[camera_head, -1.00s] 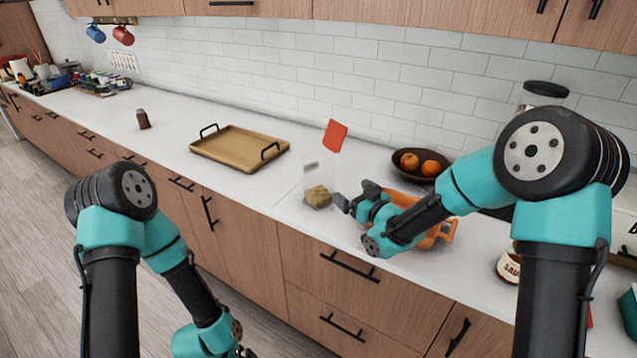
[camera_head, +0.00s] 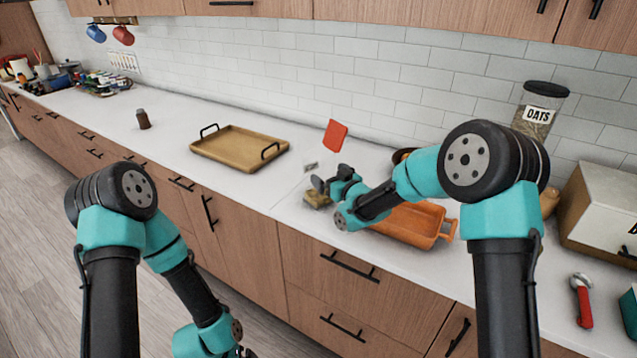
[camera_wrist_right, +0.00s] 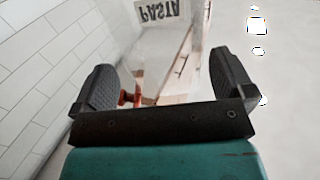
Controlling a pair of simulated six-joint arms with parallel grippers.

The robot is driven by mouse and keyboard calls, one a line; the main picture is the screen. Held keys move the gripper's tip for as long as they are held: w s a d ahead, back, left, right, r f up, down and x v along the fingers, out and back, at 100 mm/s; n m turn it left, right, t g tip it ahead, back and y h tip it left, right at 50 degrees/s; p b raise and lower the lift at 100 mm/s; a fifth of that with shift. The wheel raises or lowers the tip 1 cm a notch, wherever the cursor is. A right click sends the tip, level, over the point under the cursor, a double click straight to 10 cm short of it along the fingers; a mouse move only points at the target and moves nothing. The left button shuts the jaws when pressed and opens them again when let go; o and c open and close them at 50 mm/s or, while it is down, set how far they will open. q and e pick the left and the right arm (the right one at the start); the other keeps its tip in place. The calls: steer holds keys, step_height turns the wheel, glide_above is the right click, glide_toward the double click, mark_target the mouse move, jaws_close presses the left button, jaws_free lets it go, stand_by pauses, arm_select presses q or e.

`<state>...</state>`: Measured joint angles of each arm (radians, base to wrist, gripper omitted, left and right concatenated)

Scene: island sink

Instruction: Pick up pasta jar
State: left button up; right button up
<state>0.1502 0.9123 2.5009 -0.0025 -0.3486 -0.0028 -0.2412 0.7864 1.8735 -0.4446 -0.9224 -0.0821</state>
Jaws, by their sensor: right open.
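The pasta jar is clear and hard to make out on the counter in the head view. Its pasta (camera_head: 315,199) shows low down and its small label (camera_head: 310,167) above. A flat red piece (camera_head: 336,134) shows over it; I cannot tell if it is the lid. My right gripper (camera_head: 325,184) is open at the jar, partly hiding it. In the right wrist view, the jar's upside-down PASTA label (camera_wrist_right: 158,12) shows ahead of the spread fingers (camera_wrist_right: 170,82). I cannot tell whether they touch the glass.
An orange baking dish (camera_head: 412,222) lies under my right forearm. A wooden tray (camera_head: 240,148) is left of the jar. An oats jar (camera_head: 540,112), a bread box (camera_head: 605,215) and a red-handled tool (camera_head: 583,302) are at right. Counter left of the tray is mostly clear.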

steer(key=shift+x, duration=2.6)
steer(key=shift+s+a, duration=0.1)
steer(key=shift+c, duration=0.3)
steer(key=c, duration=1.3)
steer(key=shift+c, duration=0.4)
steer(key=shift+r, duration=0.15)
